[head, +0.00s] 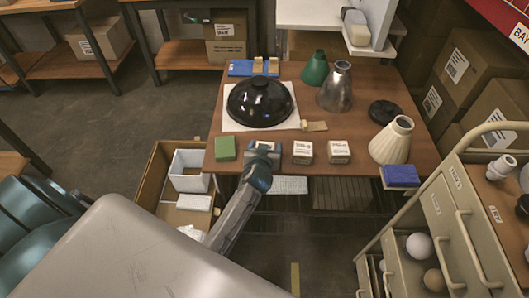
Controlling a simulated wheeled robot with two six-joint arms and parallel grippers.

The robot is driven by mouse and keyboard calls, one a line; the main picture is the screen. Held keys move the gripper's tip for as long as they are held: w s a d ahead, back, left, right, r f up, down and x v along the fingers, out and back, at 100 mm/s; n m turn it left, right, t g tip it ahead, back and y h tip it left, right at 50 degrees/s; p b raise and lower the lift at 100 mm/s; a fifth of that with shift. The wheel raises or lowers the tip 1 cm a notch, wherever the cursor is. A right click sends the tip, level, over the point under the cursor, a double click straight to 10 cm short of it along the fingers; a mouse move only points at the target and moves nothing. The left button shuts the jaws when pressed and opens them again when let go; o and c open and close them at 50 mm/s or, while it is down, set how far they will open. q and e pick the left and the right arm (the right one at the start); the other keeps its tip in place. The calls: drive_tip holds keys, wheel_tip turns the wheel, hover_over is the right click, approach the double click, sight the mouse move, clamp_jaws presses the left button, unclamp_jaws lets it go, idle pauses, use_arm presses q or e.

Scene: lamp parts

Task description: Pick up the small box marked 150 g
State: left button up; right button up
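Two small white-and-tan boxes with printed labels stand side by side near the front edge of the brown table (362,100): a left box (302,153) and a right box (339,152). The print is too small to read, so I cannot tell which is marked 150 g. My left gripper (263,150) is at the table's front edge, left of these boxes and apart from them. Something pale shows at its tip; I cannot tell whether it is another box or part of the gripper. Its fingers are not clear. My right gripper is not in view.
A green block (225,148) lies left of my gripper. Behind are a black dome shade (260,102), a green cone (315,69) and a metal cone (335,88). A cream shade (392,142) and blue block (401,175) are at right. A drawer cabinet (452,225) stands front right.

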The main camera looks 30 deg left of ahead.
use_arm(q)
drive_tip(key=c, duration=0.7)
drive_tip(key=shift+c, duration=0.3)
drive_tip(key=shift+r, duration=0.1)
